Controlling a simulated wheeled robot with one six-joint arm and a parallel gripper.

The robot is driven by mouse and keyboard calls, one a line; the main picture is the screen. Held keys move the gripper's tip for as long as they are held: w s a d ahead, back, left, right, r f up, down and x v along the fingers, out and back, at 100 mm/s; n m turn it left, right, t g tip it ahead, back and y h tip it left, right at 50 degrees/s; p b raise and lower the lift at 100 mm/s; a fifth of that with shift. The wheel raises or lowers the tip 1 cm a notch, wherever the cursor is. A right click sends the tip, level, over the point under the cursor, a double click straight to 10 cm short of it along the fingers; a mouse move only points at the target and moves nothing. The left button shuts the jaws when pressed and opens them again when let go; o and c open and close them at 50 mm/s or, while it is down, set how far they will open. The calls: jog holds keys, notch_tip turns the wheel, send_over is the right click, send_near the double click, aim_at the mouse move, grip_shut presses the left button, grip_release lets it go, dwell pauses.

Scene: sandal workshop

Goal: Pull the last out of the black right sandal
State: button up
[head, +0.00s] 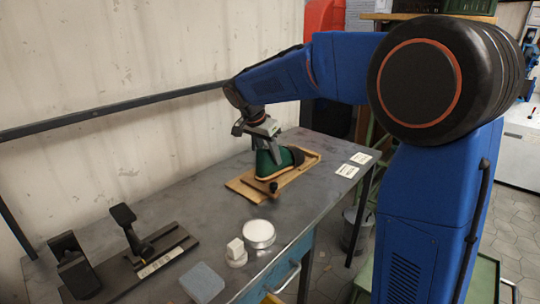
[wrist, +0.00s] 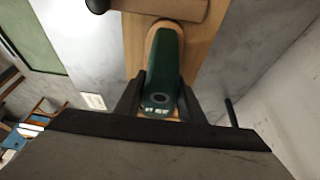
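The green last (head: 268,166) stands on a wooden board (head: 240,187) at the far part of the bench. A dark piece (head: 297,155) at the last's right end looks like the black sandal's upper; the rest of the sandal is hard to make out. My gripper (head: 262,148) points down over the last's left, taller end. In the wrist view, my gripper (wrist: 160,82) has one finger on each side of the green last (wrist: 164,62), near a round hole in its top. The fingertips are very close to its sides; I cannot tell whether they press on it.
A black knob (head: 273,187) stands at the board's front edge. Two white cards (head: 354,164) lie to the right. The wall runs behind the bench.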

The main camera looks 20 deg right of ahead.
aim_at(259, 158)
jog(key=o, duration=0.5)
jog(key=c, duration=0.3)
jog(key=shift+c, duration=0.2)
jog(key=shift+r, duration=0.2)
jog(key=shift+a, duration=0.1)
jog(key=shift+s+a, duration=0.65)
jog(key=shift+a, duration=0.25)
jog(key=shift+a, duration=0.15)
jog(key=shift+s+a+r, duration=0.1)
jog(key=shift+s+a, duration=0.55)
jog(key=shift+a, duration=0.2)
jog(key=shift+s+a, duration=0.1)
jog(key=shift+a, duration=0.05)
